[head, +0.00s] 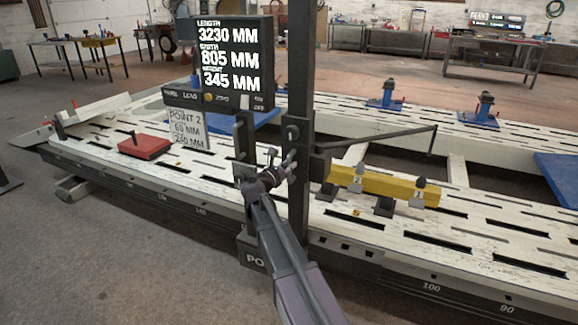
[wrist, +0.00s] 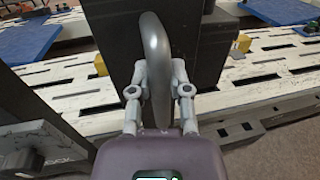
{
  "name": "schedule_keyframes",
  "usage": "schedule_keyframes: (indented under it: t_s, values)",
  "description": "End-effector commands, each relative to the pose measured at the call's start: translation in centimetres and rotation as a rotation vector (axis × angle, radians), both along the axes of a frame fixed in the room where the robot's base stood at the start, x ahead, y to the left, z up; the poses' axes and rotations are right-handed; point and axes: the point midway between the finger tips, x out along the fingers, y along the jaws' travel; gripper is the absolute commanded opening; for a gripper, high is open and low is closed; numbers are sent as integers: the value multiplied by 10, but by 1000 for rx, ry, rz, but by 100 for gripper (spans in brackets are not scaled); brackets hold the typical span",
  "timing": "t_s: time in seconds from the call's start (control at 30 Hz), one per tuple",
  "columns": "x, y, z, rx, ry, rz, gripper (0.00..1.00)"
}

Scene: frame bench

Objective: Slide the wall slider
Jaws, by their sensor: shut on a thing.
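A dark upright post (head: 300,90) stands at the near edge of the white frame bench; I take it to be the wall slider. It carries a black block (head: 319,160) with a thin arm reaching right. In the wrist view a curved grey handle (wrist: 153,40) stands in front of a dark upright body (wrist: 112,65). My gripper (head: 284,160) is at the post's left side in the head view. In the wrist view its two fingers close on the handle from both sides. The handle is mostly hidden in the head view.
A display (head: 230,60) with measurements stands left of the post, above a paper sign (head: 187,128). A red pad (head: 144,147) lies on the slotted bench deck (head: 95,135). A yellow bar (head: 385,186) sits right of the post. Open floor (head: 120,260) lies in front.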

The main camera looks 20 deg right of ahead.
Motion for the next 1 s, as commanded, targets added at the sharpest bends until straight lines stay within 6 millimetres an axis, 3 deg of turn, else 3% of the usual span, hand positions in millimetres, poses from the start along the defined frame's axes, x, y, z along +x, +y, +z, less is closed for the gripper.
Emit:
schedule_keyframes:
  t_s: [0.37, 0.4, 0.5, 0.53, 1.0]
  values:
    - [1, 0, 4, -3, 1, 1, 0]
    - [1, 0, 4, -2, 0, 1, 27]
    - [1, 0, 4, -2, 0, 1, 57]
    - [1, 0, 4, -1, 0, 1, 60]
    - [-1, 2, 3, -1, -1, 1, 60]
